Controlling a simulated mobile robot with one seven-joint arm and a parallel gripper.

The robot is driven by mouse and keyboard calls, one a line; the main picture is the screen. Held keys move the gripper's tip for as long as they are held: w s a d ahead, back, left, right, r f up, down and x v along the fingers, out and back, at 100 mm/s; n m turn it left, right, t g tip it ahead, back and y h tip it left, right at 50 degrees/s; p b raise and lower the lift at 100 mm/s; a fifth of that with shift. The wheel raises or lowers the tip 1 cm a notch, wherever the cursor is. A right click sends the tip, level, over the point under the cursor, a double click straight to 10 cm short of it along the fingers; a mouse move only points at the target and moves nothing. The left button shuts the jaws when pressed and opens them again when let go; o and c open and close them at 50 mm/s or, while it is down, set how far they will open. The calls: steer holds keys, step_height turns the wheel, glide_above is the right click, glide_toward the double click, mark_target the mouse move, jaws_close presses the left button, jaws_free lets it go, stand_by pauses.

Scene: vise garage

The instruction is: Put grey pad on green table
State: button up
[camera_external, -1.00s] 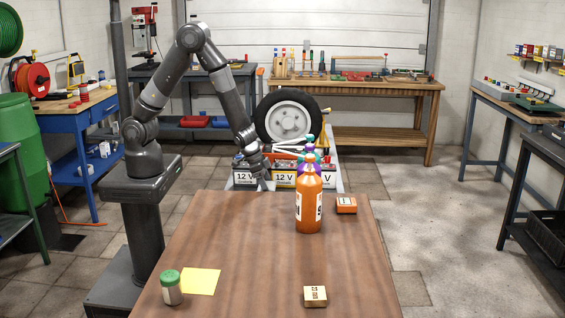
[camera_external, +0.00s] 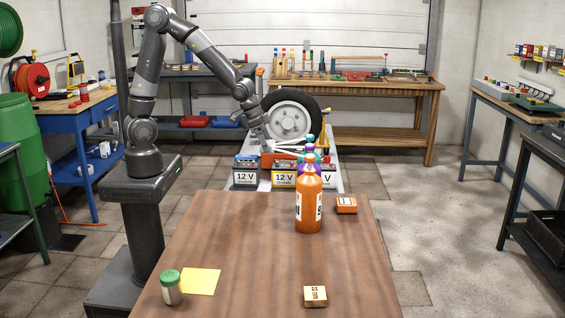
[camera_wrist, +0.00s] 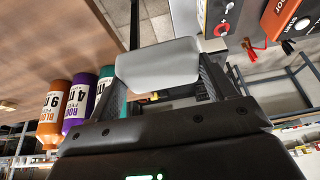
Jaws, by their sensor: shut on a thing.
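My gripper (camera_external: 264,140) is raised over the low platform behind the wooden table in the external view. In the wrist view, my gripper (camera_wrist: 160,85) is shut on a pale grey pad (camera_wrist: 157,63), held across between the fingers. The pad is too small to make out clearly in the external view. A table with a greenish frame (camera_external: 22,182) is cut off at the left edge of the external view; I cannot tell whether it is the green table.
Batteries (camera_external: 247,174) and a wheel (camera_external: 290,118) stand on the low platform. An orange bottle (camera_external: 309,205) stands at the back of the wooden table (camera_external: 250,245), with other bottles behind it. A green barrel (camera_external: 22,150) stands at left. The wooden table's middle is clear.

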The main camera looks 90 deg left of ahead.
step_height(320, 180, up, 17)
steer(key=w+d+r+m+h, duration=0.1)
steer(key=w+d+m, duration=0.15)
steer(key=d, duration=1.15)
steer(key=w+d+r+m+h, duration=0.1)
steer(key=w+d+m, duration=0.15)
steer(key=d, duration=1.25)
steer(key=s+d+f+m, duration=0.1)
steer(key=s+d, duration=0.3)
steer(key=d, duration=0.6)
steer(key=s+d+m+g+h, duration=0.15)
steer(key=s+d, duration=0.35)
steer(key=d, duration=0.5)
steer(key=s+d+f+m, duration=0.15)
steer(key=s+d, duration=0.25)
steer(key=d, duration=0.5)
glide_above(262, 272)
steer(key=s, duration=0.1)
steer(key=f, duration=1.6)
steer(key=a+f, duration=0.1)
steer(key=f, duration=0.7)
steer(key=shift+f, duration=2.25)
steer(key=shift+s+f, duration=0.1)
